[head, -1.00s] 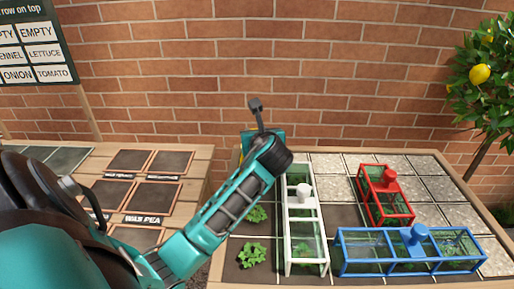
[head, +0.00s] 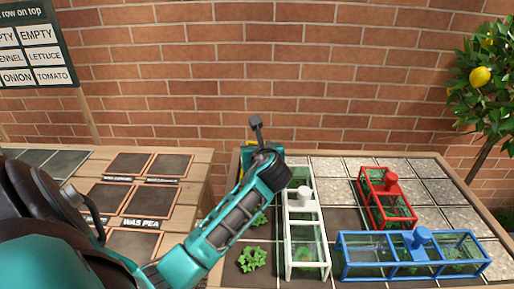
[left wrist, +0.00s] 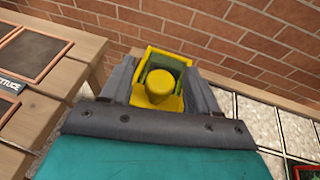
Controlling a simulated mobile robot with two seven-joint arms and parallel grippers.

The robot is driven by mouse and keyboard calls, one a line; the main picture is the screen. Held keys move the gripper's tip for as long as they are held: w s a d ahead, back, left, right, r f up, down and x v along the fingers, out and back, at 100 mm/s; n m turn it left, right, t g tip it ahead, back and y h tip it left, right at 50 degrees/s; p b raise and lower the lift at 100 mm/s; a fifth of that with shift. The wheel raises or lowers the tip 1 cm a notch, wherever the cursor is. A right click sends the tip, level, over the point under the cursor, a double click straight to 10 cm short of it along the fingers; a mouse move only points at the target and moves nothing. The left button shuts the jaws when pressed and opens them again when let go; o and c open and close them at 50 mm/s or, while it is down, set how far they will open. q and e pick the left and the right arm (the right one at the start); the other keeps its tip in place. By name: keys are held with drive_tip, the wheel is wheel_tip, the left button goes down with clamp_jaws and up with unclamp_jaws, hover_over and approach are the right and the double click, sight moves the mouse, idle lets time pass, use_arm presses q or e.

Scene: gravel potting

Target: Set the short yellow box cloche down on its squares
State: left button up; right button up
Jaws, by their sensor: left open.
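The short yellow box cloche (left wrist: 148,94) shows in the left wrist view, with its round yellow knob (left wrist: 160,84) between the fingers of my left gripper (left wrist: 160,90). The gripper is open, with a finger on each side of the knob. In the head view my left wrist hides most of the cloche, and only a yellow sliver (head: 241,158) shows at the back left of the planting table. The squares under it are hidden, so I cannot tell how it sits on them. My right gripper is not in view.
A long white cloche (head: 303,235) stands just right of my left arm. A red cloche (head: 387,200) and a long blue cloche (head: 372,257) stand farther right. A green plant (head: 252,259) grows at the front left. A brick wall (head: 300,75) rises behind.

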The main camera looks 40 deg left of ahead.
use_arm(q)
drive_tip(key=shift+r, duration=0.15)
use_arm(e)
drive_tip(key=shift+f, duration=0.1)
use_arm(q)
drive_tip(key=p+v, duration=0.2)
drive_tip(key=v, duration=1)
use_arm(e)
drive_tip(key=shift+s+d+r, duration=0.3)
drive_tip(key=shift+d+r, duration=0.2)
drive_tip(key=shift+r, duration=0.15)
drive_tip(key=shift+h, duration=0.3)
